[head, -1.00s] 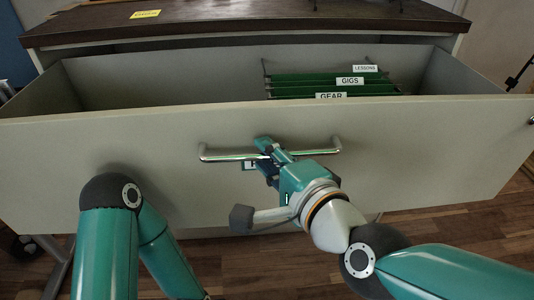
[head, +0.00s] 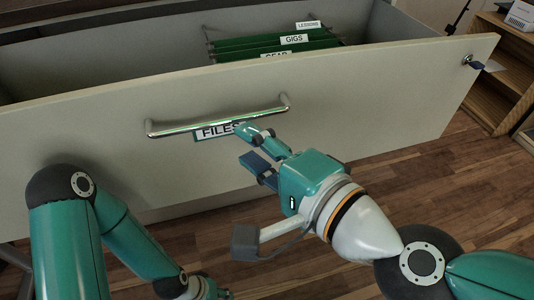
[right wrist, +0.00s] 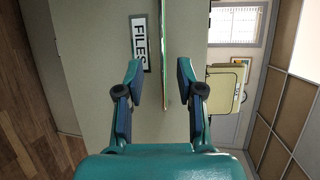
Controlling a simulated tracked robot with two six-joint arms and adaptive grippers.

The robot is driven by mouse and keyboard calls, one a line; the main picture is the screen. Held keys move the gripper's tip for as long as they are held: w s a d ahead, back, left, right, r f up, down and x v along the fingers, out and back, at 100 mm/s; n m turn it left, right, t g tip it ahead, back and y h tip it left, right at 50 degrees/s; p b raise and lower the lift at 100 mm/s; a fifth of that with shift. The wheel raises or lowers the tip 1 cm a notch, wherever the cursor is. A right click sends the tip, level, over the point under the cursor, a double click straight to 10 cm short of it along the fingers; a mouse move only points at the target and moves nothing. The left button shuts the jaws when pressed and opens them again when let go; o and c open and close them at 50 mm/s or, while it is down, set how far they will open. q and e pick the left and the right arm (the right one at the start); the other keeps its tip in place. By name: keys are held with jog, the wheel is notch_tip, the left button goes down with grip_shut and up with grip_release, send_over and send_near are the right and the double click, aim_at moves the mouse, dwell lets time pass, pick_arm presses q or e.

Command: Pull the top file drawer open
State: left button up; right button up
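The top file drawer (head: 370,105) stands pulled out, with green hanging folders (head: 263,45) labelled GIGS and LESSONS inside. Its metal bar handle (head: 218,116) runs across the front, above a FILES label (head: 212,131). My right gripper (head: 258,150) is open and empty, just below and in front of the handle. In the right wrist view the handle (right wrist: 163,60) lies ahead between the spread fingers (right wrist: 160,78), clear of both, beside the FILES label (right wrist: 139,45). My left arm is folded at the lower left of the head view; its gripper fingers are not visible.
A key (head: 476,65) sits in the lock at the drawer front's right end. A wooden shelf (head: 500,75) stands at the right. Wood floor (head: 400,190) is open below the drawer.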

jog(key=shift+v, duration=1.3)
